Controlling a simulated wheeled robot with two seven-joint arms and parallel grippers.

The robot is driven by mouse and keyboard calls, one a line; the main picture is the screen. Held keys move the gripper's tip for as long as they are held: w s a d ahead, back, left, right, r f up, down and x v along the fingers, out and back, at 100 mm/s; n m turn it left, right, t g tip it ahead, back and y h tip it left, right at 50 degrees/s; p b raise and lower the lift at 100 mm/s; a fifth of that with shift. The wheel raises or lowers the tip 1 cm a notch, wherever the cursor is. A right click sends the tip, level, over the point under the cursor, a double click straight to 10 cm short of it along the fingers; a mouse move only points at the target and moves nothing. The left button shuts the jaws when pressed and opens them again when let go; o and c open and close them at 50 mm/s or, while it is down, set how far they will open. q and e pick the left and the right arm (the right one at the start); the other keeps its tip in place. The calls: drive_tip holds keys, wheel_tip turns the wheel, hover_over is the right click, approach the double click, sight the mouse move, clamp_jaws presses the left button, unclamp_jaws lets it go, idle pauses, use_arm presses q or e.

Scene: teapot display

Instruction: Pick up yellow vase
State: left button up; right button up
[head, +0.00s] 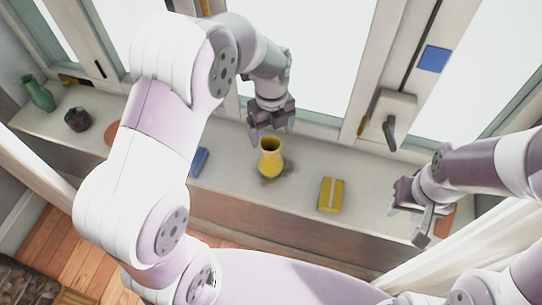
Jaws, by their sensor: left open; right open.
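The yellow vase (270,160) stands upright on the window sill near the middle of the head view, with its dark mouth facing up. My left gripper (271,132) is just above and behind the vase's rim, pointing down, open and holding nothing. In this one view I cannot tell whether its fingers touch the vase. My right gripper (412,222) is at the right over the sill, open and empty, well away from the vase.
On the sill (300,190) are a yellow box (331,195), a blue item (199,161), a dark pot (77,119) and a green vase (38,93). A window with a handle (390,130) rises behind. A white curtain (480,240) hangs at the right.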

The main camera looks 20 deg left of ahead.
sight(268, 144)
use_arm(q)
drive_tip(key=f, duration=0.1)
drive_tip(key=s+f, duration=0.1)
drive_tip(key=f, duration=0.1)
drive_tip(key=shift+s+a+p, duration=0.2)
drive_tip(key=shift+a+p, duration=0.1)
drive_tip(key=f, duration=0.4)
drive_tip(key=shift+w+d+f+p, duration=0.2)
drive_tip(key=shift+d+p, duration=0.2)
drive_tip(key=shift+w+f, duration=0.1)
drive_tip(key=shift+f, duration=0.1)
drive_tip(key=shift+a+r, duration=0.1)
drive_tip(key=shift+a, duration=0.05)
drive_tip(key=shift+c, duration=0.6)
drive_tip(key=shift+s, duration=0.25)
drive_tip(key=c, duration=0.5)
drive_tip(key=shift+w, duration=0.15)
drive_tip(key=c, duration=0.7)
use_arm(e)
drive_tip(key=shift+s+a+r, duration=0.15)
drive_tip(key=shift+s+r, duration=0.1)
drive_tip(key=shift+r, duration=0.25)
drive_tip(key=shift+s+a+r, duration=0.1)
drive_tip(key=shift+s+r, duration=0.1)
drive_tip(key=shift+r, duration=0.3)
use_arm(q)
drive_tip(key=shift+r, duration=0.1)
